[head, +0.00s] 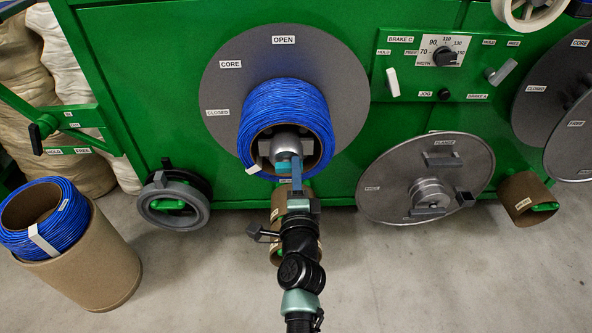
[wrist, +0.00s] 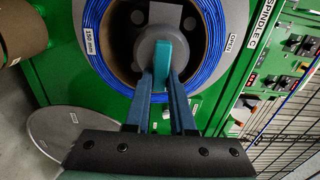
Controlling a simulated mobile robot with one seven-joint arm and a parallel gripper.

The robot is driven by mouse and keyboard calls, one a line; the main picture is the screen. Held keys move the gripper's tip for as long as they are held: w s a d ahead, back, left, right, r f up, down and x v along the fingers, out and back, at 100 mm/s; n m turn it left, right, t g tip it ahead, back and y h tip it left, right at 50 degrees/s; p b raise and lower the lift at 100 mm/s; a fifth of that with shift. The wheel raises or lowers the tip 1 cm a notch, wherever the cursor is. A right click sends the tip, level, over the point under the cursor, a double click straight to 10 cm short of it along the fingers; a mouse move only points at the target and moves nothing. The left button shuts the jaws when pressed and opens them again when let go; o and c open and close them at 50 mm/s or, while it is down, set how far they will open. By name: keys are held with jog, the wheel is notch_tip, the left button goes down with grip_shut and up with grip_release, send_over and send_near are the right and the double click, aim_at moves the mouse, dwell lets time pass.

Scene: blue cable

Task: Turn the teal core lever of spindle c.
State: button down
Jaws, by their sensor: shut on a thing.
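The teal core lever (wrist: 163,58) sticks out from the grey hub (wrist: 150,48) of the spindle, inside a coil of blue cable (head: 262,108) on a cardboard core. My gripper (wrist: 164,88) is shut on the lever, one blue finger on each side. In the head view my gripper (head: 297,178) covers much of the lever, of which a teal part (head: 283,167) shows. The grey disc (head: 222,85) behind the coil is marked OPEN at the top, CORE at the upper left and CLOSED at the left. A SPINDLE C label (wrist: 258,30) shows at the right of the wrist view.
A detached grey flange (head: 385,190) leans against the green machine at the right. A second blue coil (head: 70,228) sits on a cardboard drum (head: 95,270) at the left. A brake panel (head: 420,75) is at the upper right. The floor (head: 210,280) beside my arm is clear.

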dwell(0.3)
jog(key=c, duration=0.8)
grip_release()
jog(key=shift+o, duration=0.2)
jog(key=s+p, duration=0.2)
jog(key=s, duration=1.1)
